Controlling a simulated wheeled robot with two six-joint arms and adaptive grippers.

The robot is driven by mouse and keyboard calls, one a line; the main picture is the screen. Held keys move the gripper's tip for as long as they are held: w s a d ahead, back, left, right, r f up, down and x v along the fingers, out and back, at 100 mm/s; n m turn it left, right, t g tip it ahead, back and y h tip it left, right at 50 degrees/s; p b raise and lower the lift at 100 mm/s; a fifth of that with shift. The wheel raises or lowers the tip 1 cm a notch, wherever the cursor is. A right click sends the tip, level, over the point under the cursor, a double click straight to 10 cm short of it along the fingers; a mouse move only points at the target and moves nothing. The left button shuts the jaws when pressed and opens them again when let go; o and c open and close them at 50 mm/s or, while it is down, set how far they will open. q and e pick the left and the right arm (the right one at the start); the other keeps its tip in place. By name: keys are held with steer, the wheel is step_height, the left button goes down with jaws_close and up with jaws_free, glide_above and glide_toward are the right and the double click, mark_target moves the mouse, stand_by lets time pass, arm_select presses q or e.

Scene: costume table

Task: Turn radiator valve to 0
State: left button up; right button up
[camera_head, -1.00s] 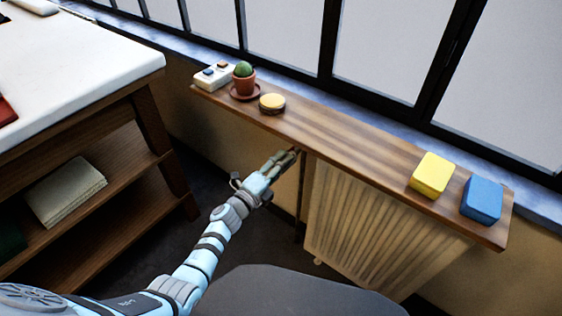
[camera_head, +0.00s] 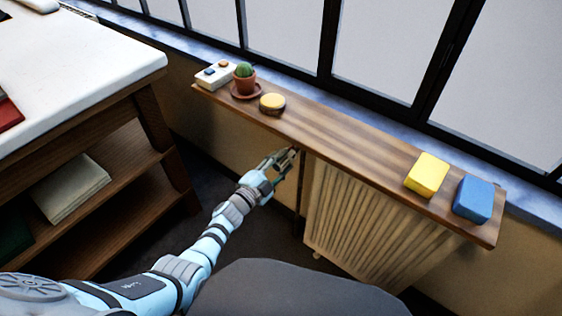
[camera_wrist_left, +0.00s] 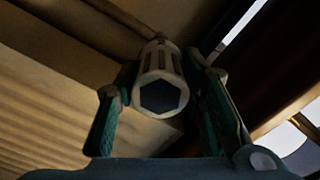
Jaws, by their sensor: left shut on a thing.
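The radiator valve (camera_wrist_left: 162,78) is a pale, ribbed knob with a dark hexagonal end face, in the middle of the left wrist view. My left gripper (camera_wrist_left: 165,105) has one finger on each side of the knob and is shut on it. In the head view my left gripper (camera_head: 287,158) reaches under the shelf's front edge at the radiator's left end, and it hides the knob there. No number on the knob can be read. The cream ribbed radiator (camera_head: 360,215) stands below the shelf. My right gripper is not in view.
The wooden shelf (camera_head: 340,142) overhangs the radiator closely above my gripper. On it are a white box (camera_head: 214,75), a potted cactus (camera_head: 245,80), a round yellow-topped tin (camera_head: 272,103), a yellow block (camera_head: 427,174) and a blue block (camera_head: 474,199). A white-topped table (camera_head: 90,60) stands at left.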

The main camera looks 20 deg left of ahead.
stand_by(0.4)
arm_select(q)
steer(key=o, duration=1.1)
steer(key=shift+o, duration=0.2)
steer(key=v, duration=1.2)
